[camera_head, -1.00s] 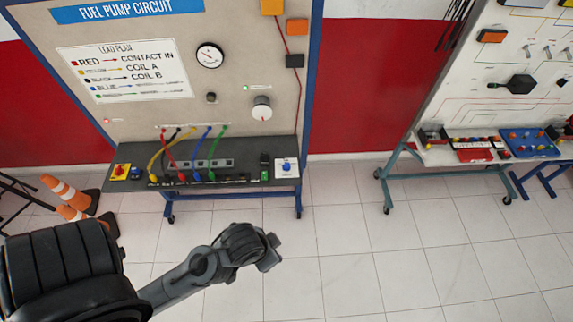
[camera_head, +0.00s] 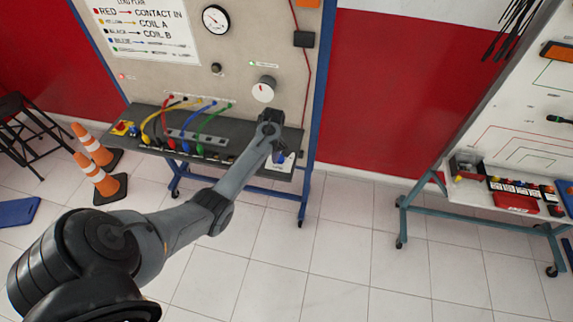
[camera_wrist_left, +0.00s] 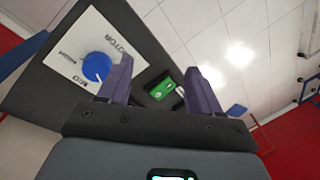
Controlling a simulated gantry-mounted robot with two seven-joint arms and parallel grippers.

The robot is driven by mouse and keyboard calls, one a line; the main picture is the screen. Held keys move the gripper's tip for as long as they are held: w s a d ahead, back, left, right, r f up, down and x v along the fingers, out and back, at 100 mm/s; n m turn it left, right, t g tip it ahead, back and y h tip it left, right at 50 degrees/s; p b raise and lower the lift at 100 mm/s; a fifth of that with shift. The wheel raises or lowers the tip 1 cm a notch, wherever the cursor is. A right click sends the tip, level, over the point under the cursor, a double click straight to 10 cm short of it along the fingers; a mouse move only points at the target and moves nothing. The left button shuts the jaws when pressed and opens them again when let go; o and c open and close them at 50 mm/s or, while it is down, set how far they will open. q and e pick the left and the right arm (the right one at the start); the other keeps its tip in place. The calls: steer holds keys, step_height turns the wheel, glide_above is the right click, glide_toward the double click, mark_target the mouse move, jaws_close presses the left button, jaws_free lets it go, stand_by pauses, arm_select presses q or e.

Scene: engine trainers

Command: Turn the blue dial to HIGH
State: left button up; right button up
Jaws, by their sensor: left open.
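The blue dial (camera_wrist_left: 97,66) sits on a white plate (camera_wrist_left: 72,50) at the left of the left wrist view. "MID" and "MOTOR" can be read on the plate; a HIGH mark cannot be made out. A short white line shows at the dial's lower edge. My right gripper is not seen.
A green-topped part (camera_wrist_left: 162,88) on the shelf shows between my fingers. Traffic cones (camera_head: 98,165) stand at left. Floor in front is clear.

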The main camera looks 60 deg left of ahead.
arm_select(q)
steer(key=w+a+r+t+b, duration=0.2)
steer(key=w+r, duration=0.4)
steer(key=w, duration=0.1)
step_height(320, 180, down, 10)
steer(key=shift+w+b, duration=0.15)
steer(key=shift+b, duration=0.2)
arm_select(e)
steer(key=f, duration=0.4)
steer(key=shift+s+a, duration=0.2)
arm_select(q)
steer(key=c, duration=1)
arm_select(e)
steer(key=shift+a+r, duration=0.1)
